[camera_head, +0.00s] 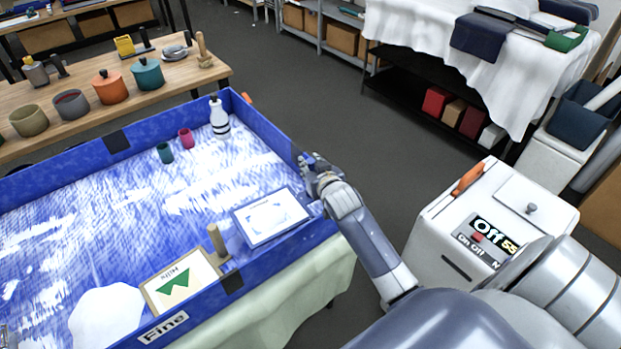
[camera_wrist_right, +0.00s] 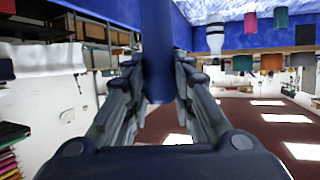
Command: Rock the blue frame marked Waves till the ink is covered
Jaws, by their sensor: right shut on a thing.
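A big blue tray (camera_head: 262,125), its inside streaked blue and white, fills the left and middle of the head view. I can read no Waves mark on it. My right gripper (camera_head: 312,172) is shut on the tray's right wall, whose dark blue edge (camera_wrist_right: 157,55) stands between the fingers in the right wrist view. A small blue-edged frame (camera_head: 270,217) with a pale picture lies in the tray's right part; its marking is too small to read. My left gripper is not in view.
The tray holds a white bottle (camera_head: 219,120), two small cups, a Hills card (camera_head: 180,285) and a white patch (camera_head: 105,318). Its front label reads Fine. A white box marked Off (camera_head: 470,215) stands to the right. Pots stand on the wooden table (camera_head: 90,130) behind.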

